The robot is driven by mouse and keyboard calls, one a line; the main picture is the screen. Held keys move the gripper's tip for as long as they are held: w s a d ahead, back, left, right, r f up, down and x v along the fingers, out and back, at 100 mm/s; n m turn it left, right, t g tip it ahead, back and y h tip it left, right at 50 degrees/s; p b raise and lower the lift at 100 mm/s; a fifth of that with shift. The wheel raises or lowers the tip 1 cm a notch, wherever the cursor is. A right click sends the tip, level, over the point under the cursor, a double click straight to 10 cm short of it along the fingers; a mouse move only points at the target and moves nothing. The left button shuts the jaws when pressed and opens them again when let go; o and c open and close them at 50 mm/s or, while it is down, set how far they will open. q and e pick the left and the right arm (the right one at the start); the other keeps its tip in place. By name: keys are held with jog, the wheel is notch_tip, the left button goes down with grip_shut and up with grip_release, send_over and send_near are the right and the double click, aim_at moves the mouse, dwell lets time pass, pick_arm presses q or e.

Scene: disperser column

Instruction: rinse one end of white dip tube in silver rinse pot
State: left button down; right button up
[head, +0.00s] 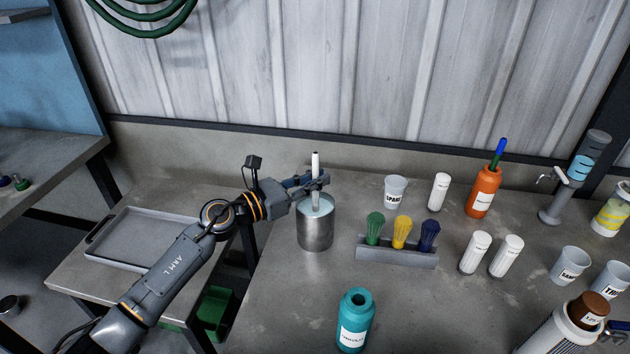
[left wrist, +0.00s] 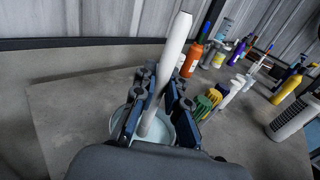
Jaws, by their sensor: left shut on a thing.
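The white dip tube (head: 315,178) stands nearly upright in the jaws of my left gripper (head: 318,183), which is shut on it. The silver rinse pot (head: 315,232) stands on the table with pale liquid in it. The tube's lower end reaches down inside the pot's rim, at or in the liquid; its very tip is hidden. In the left wrist view the tube (left wrist: 168,70) runs between the fingers down to the liquid in the rinse pot (left wrist: 117,120).
A rack (head: 395,255) with green, yellow and blue brushes stands right of the pot. A teal bottle (head: 354,318) stands in front. A SPARE cup (head: 395,190), white bottles and an orange bottle (head: 482,192) stand further right. A grey tray (head: 140,240) lies left.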

pick_arm(q)
jog(key=shift+r+p, duration=5.05)
jog(key=shift+r, duration=1.35)
jog(key=shift+f, duration=0.1)
